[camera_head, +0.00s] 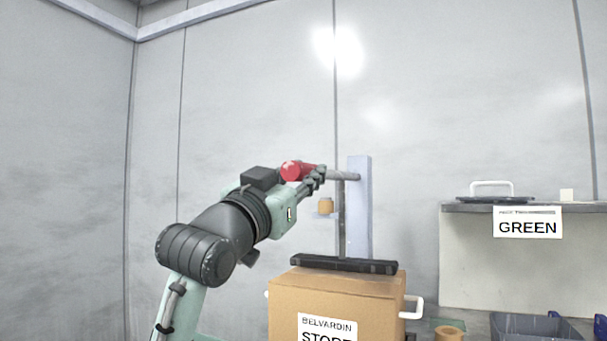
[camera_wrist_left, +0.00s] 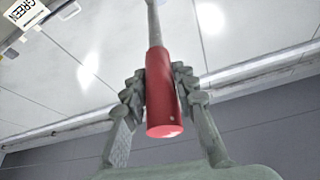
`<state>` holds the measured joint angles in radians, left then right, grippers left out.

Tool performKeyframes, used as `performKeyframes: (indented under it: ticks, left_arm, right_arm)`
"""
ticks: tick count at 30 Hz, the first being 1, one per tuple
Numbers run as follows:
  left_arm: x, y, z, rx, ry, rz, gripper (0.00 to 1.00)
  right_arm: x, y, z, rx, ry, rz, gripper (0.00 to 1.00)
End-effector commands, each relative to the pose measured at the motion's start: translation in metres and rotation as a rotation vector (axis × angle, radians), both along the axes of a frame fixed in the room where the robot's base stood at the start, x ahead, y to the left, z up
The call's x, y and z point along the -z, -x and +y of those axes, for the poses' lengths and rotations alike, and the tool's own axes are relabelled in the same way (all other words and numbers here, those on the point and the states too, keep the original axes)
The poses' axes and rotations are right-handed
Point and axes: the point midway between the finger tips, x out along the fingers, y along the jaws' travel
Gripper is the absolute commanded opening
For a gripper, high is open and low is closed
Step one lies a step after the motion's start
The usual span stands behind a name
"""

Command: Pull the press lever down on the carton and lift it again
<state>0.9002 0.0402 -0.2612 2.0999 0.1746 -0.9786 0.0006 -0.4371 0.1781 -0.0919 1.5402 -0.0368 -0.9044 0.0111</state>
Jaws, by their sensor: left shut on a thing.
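The press lever is a grey bar (camera_head: 343,175) with a red handle (camera_head: 297,170), reaching left from an upright pale post (camera_head: 359,205). My left gripper (camera_head: 318,176) is shut on the red handle. The left wrist view also shows the red handle (camera_wrist_left: 161,92) between the two fingers of my left gripper (camera_wrist_left: 160,88). The lever lies close to level. A black press bar (camera_head: 343,264) hangs from a rod below it and sits at the top of the brown carton (camera_head: 335,291); I cannot tell whether they touch. My right gripper is not in view.
A shelf (camera_head: 480,208) with a GREEN label (camera_head: 527,222) and a dark handled lid (camera_head: 492,198) stands at the right. A dark bin (camera_head: 525,326) and an orange spool (camera_head: 448,333) are below it. White handles (camera_head: 413,307) stick out from the carton.

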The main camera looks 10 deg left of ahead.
Motion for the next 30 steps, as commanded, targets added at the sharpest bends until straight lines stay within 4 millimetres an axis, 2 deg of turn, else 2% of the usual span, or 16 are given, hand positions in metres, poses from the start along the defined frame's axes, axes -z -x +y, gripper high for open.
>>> performKeyframes:
  ticks: [2,11,17,23,30]
  left_arm:
    - [0.000,0.000,0.000,0.000,0.000,0.000,0.00]
    - [-0.001,0.000,0.000,0.000,0.000,0.001,0.00]
    - [-0.015,0.001,0.001,-0.002,-0.009,0.028,0.00]
    - [-0.051,0.000,0.000,-0.002,-0.038,0.111,0.00]
    - [-0.108,-0.011,-0.003,-0.003,-0.091,0.278,0.00]
  right_arm:
    - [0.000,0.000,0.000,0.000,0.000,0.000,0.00]
    - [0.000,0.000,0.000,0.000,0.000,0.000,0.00]
    - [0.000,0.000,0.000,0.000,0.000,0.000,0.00]
    - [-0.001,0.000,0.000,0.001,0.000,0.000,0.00]
    - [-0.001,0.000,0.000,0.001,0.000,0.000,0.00]
